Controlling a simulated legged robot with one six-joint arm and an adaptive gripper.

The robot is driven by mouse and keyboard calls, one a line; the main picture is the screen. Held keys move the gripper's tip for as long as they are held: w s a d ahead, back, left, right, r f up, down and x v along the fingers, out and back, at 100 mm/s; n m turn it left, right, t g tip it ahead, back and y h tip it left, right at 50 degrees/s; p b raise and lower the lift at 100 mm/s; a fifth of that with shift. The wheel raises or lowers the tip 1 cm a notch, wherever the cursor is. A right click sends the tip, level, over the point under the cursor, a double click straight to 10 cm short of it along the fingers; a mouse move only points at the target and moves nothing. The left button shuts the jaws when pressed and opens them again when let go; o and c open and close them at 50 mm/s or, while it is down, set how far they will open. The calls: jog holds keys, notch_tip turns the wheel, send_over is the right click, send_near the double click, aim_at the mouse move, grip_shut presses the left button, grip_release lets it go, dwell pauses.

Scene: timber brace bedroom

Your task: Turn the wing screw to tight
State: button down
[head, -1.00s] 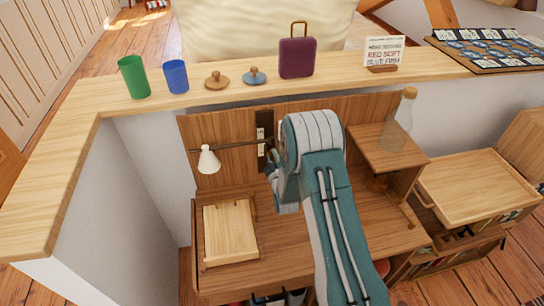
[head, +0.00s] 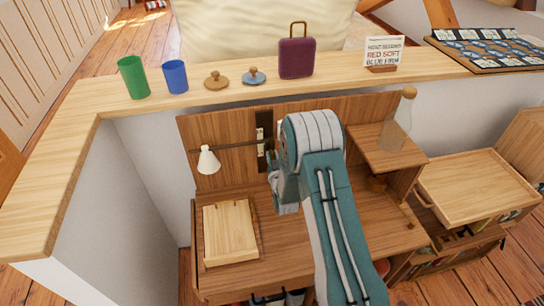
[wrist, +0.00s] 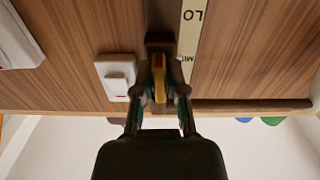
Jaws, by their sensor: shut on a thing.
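The wing screw (wrist: 159,78) shows in the wrist view as a yellow-orange wing seen nearly edge-on, against a dark upright bracket (wrist: 159,45). My gripper (wrist: 159,92) is shut on it, with one dark finger on each side. Beside the bracket is a pale scale strip (wrist: 190,38) with the letters "LO" and part of "MID", seen upside down. In the head view the strip (head: 260,150) and the bracket (head: 264,122) show on the wooden back panel. My arm hides the screw and most of the gripper there.
A dark bar (head: 225,147) runs left from the bracket, with a white lamp shade (head: 208,160) on it. A white switch plate (wrist: 117,72) sits close to my fingers. A wooden shelf (head: 385,150) with a glass bottle (head: 402,115) stands right of my arm.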

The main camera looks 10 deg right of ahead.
jog(key=shift+m, duration=0.4)
jog(key=shift+r, duration=0.1)
jog(key=c, duration=0.7)
grip_release()
jog(key=s, duration=1.2)
jog(key=shift+a, duration=0.1)
jog(key=shift+w, duration=0.1)
